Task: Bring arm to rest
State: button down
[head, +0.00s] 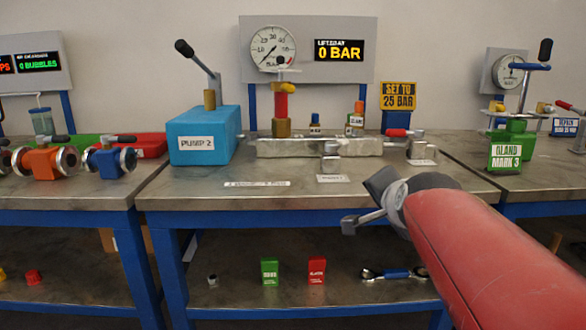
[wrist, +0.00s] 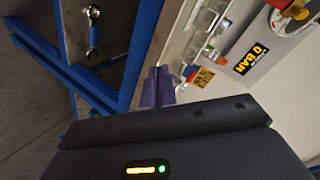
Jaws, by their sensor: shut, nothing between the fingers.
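My gripper (wrist: 158,86) shows in the wrist view as two dark purple fingers close together, shut and empty. In the head view my red arm reaches in from the lower right, and its grey wrist end is in front of the middle bench (head: 290,195), near its front edge. The fingertips are hard to make out there. The wrist view is tilted and shows the bench edge and a blue leg past the fingers. I cannot tell whether the gripper touches anything.
A blue PUMP 2 box (head: 203,137) with a lever stands on the middle bench, beside a metal block (head: 315,147) with fittings. A gauge (head: 273,48) and a 0 BAR display (head: 339,50) are behind. Flanged vessels (head: 45,161) stand left, a green GLAND MARK 3 block (head: 505,157) right.

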jog(key=s+f+n+g, duration=0.3)
jog(key=s+f+n, duration=0.2)
jog(key=s+f, duration=0.4)
jog(key=s+a+f+n+g, duration=0.1)
jog(key=s+f+n+g, duration=0.3)
jog(key=s+f, duration=0.5)
jog(key=s+n, duration=0.2)
jog(key=s, duration=0.2)
jog(key=shift+s+y, duration=0.25)
jog(key=shift+y, duration=0.05)
jog(key=shift+a+r, duration=0.1)
